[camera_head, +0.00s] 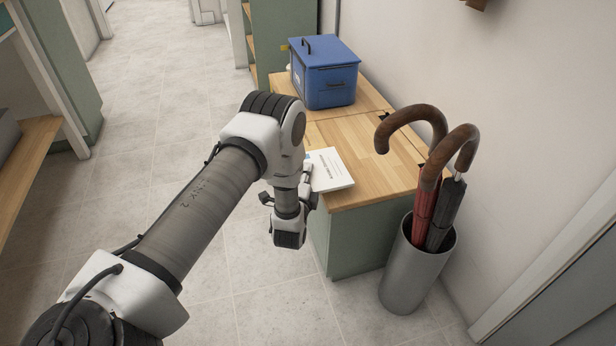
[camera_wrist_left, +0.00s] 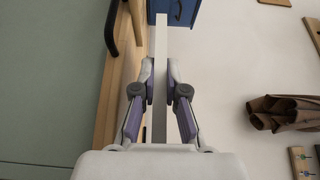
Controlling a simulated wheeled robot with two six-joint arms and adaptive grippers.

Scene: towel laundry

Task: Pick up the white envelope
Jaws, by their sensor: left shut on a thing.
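The white envelope (camera_head: 332,170), with printed text on its face, is at the near left edge of the wooden cabinet top. My left gripper (camera_head: 309,178) is at its left side, mostly hidden behind my wrist in the head view. In the left wrist view, the two fingers of my left gripper (camera_wrist_left: 160,77) are shut on the envelope (camera_wrist_left: 160,45), which shows edge-on as a thin pale strip between them. I cannot tell whether the envelope touches the wood or is slightly above it. My right gripper is not in view.
A blue box (camera_head: 326,80) stands at the back of the cabinet top (camera_head: 375,160). A grey metal stand (camera_head: 410,275) with a red and a dark umbrella is beside the cabinet, and their curved handles rise near its right edge. The floor to the left is clear.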

